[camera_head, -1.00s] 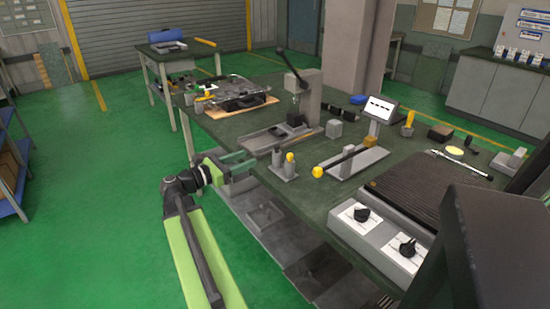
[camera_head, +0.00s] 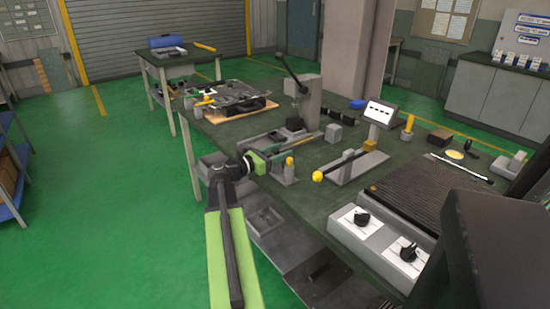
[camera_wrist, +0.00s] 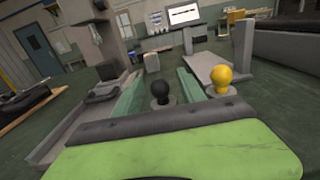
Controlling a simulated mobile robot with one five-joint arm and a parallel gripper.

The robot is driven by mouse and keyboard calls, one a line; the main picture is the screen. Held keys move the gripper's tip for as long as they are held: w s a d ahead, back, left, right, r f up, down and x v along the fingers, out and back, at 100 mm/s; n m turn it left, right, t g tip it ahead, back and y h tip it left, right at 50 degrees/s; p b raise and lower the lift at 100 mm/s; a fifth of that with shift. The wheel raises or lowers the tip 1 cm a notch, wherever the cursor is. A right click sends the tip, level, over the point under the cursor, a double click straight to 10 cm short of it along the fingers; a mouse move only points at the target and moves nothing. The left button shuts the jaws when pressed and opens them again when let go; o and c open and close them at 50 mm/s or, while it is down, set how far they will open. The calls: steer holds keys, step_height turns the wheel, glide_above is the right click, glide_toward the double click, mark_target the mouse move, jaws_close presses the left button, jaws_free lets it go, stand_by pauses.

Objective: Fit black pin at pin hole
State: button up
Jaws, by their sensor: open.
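The black pin (camera_wrist: 160,90) has a round black knob and stands upright in front of my wrist camera. My gripper (camera_wrist: 158,78) is open, with one pale green finger on each side of the black pin, and nothing is gripped. In the head view my gripper (camera_head: 270,156) is at the near edge of the bench, beside the small pin holder. A yellow-knobbed pin (camera_wrist: 222,78) stands just right of the black pin, outside the right finger; it also shows in the head view (camera_head: 289,163). I cannot make out the pin hole in either view.
A lever press (camera_head: 308,100) stands on the bench behind my gripper. A fixture with a yellow-knobbed rod (camera_head: 345,164) is to the right. A dark ribbed plate (camera_head: 440,195) with dial controls lies farther right. Green floor is free to the left.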

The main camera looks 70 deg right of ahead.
steer(key=shift+s+d, duration=0.35)
steer(key=shift+d, duration=0.25)
jaws_close()
steer(key=shift+r, duration=0.1)
step_height(320, 180, up, 10)
steer(key=p, duration=1)
steer(key=shift+r, duration=0.15)
